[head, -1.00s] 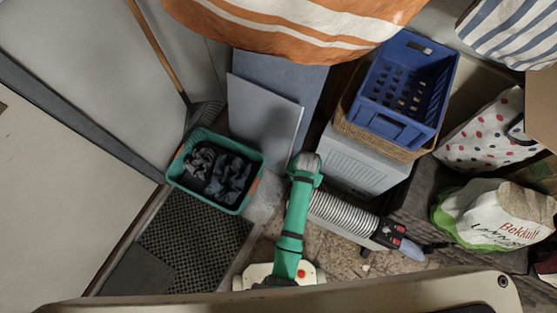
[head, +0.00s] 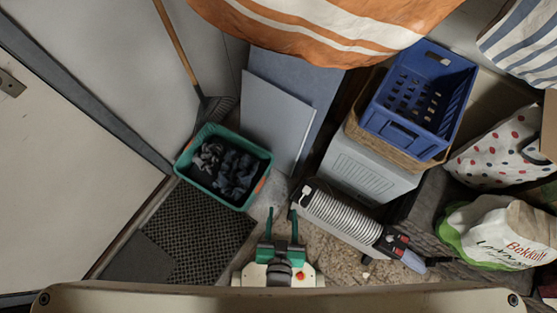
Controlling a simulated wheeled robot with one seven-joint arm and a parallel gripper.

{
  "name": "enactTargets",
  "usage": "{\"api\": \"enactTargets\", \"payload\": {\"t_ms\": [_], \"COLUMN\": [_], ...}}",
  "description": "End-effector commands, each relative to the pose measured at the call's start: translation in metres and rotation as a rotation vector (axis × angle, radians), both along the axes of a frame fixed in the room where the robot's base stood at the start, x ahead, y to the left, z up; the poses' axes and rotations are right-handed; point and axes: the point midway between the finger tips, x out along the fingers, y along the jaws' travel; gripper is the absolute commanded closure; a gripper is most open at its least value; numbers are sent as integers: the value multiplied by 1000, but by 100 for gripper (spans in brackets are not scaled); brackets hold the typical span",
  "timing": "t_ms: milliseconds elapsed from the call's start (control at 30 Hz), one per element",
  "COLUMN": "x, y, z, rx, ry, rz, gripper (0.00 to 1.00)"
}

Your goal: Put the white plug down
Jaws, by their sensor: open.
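My gripper (head: 281,213) shows low in the middle of the head view. Its two thin fingers point up the picture and stand apart, with nothing visible between them.
A green bin (head: 262,168) of dark cloth stands left of centre beside a dark mat (head: 200,228). Bags stand at right.

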Motion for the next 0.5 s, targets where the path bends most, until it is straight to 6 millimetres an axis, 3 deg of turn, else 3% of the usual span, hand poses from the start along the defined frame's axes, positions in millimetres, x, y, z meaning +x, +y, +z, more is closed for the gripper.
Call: {"api": "enactTargets", "payload": {"t_ms": [100, 200, 333, 500], "x": [-19, -28, -34, -35], "y": [6, 9, 11, 12], "z": [52, 88, 115, 123], "rx": [-27, -44, -55, -60], "ry": [-103, -175, -229, -248], "rz": [39, 61, 76, 80], "gripper": [54, 54, 54, 54]}}
